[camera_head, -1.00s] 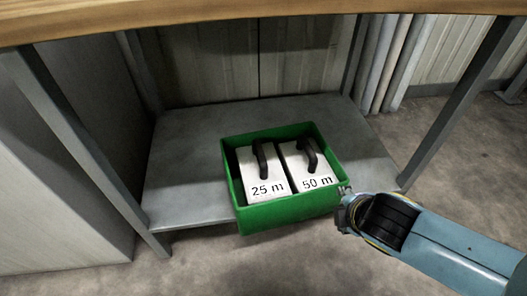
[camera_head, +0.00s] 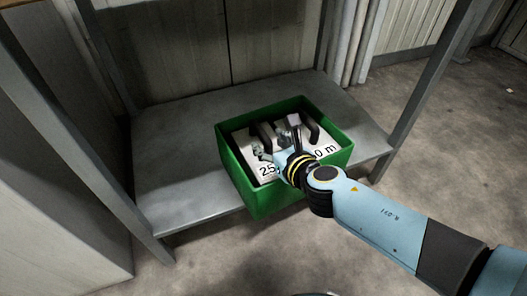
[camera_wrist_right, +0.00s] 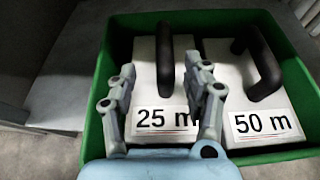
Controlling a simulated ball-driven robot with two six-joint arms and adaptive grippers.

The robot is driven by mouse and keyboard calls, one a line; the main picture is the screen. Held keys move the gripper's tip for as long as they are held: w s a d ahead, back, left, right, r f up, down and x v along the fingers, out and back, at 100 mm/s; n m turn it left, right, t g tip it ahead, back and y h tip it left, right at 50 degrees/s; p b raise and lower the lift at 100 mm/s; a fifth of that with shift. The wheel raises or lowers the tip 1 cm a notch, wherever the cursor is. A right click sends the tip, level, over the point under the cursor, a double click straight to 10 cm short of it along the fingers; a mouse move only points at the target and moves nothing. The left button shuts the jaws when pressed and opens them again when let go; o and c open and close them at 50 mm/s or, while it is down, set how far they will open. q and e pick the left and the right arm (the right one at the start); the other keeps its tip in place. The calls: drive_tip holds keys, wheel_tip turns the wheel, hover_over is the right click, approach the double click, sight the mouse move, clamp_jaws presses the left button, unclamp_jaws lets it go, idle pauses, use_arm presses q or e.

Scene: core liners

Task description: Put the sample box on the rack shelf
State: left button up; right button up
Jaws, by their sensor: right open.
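A green crate (camera_head: 243,180) sits on the grey rack shelf (camera_head: 170,165), its front part overhanging the shelf's front edge. Two white boxes with black handles stand side by side in it. The box marked 25 m (camera_wrist_right: 143,65) is at the left, and the box marked 50 m (camera_wrist_right: 222,72) is at the right. My right gripper (camera_wrist_right: 160,80) is open over the 25 m box. Its fingers appear on either side of that box's handle (camera_wrist_right: 165,50), not closed on it. In the head view my right gripper (camera_head: 274,142) partly hides both boxes. My left gripper is out of view.
The shelf is bare to the left of the crate and behind it. Grey rack legs (camera_head: 425,80) stand at the shelf's corners. A panelled wall (camera_head: 180,55) is behind, with pale pipes (camera_head: 350,40) at the back right. Concrete floor lies in front.

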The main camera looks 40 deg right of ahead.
sight(267, 139)
drive_tip(key=x, duration=0.3)
drive_tip(key=b+x, duration=0.1)
drive_tip(key=shift+w+d+f, duration=0.15)
drive_tip(key=shift+d+f, duration=0.05)
drive_tip(key=shift+d, duration=0.1)
drive_tip(key=shift+w+f, duration=0.15)
drive_tip(key=shift+w, duration=0.35)
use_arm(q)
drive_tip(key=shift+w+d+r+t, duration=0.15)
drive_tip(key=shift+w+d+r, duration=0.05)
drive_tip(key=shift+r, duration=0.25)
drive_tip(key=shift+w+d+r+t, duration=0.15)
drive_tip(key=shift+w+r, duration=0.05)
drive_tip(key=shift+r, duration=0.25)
use_arm(e)
clamp_jaws()
